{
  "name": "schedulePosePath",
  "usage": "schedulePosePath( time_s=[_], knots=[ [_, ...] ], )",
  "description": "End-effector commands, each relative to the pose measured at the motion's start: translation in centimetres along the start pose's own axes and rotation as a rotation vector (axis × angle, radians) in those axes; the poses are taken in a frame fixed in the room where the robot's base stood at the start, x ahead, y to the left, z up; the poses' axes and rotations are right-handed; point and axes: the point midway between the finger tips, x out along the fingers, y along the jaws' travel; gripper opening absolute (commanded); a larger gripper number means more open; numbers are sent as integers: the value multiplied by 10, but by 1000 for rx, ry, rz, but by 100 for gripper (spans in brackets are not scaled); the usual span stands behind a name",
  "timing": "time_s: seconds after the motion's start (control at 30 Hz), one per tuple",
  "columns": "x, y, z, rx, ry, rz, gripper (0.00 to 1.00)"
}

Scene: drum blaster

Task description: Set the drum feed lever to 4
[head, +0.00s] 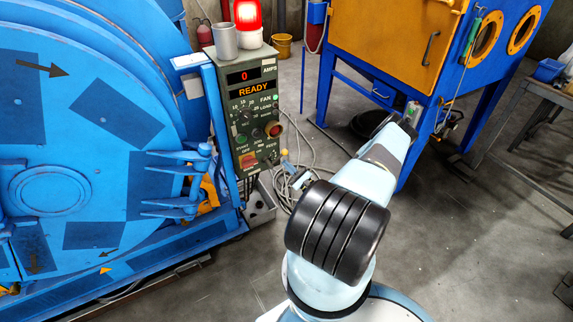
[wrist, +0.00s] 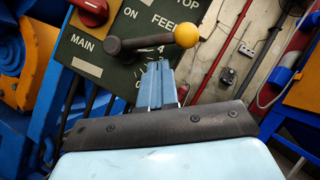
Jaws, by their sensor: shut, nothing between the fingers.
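The drum feed lever (wrist: 150,41) shows in the wrist view as a dark arm with a yellow ball knob (wrist: 187,35). It runs from its dark pivot rightwards, across the FEED scale (wrist: 150,62). The 4 shows just below the lever arm, and a 0 lies lower down the scale. My gripper (wrist: 155,68) is shut and empty, its blue-grey fingertips just below the lever arm in the picture. I cannot tell whether they touch it. In the head view my gripper (head: 298,181) is near the lower right of the control panel (head: 253,112), whose display reads READY.
A red rotary knob (wrist: 93,10) sits beside the MAIN label. The blue drum machine (head: 100,130) stands left of the panel. A blue and orange cabinet (head: 400,45) stands behind at the right. Cables (head: 310,150) lie on the floor behind my arm.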

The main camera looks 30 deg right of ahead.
Motion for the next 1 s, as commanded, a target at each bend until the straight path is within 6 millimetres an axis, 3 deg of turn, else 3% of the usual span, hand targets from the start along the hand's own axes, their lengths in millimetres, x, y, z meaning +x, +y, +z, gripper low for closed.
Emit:
schedulePosePath(
  time_s=[0.1, 0.5, 0.7, 1.0],
  knots=[
    [-20, 1, -14, -1, 7, 0, 0],
    [-93, 2, -13, 0, 7, 2, 0],
    [-109, 2, -13, 0, 7, 4, 0],
    [-109, 2, -12, 1, 1, 12, 0]
  ],
)
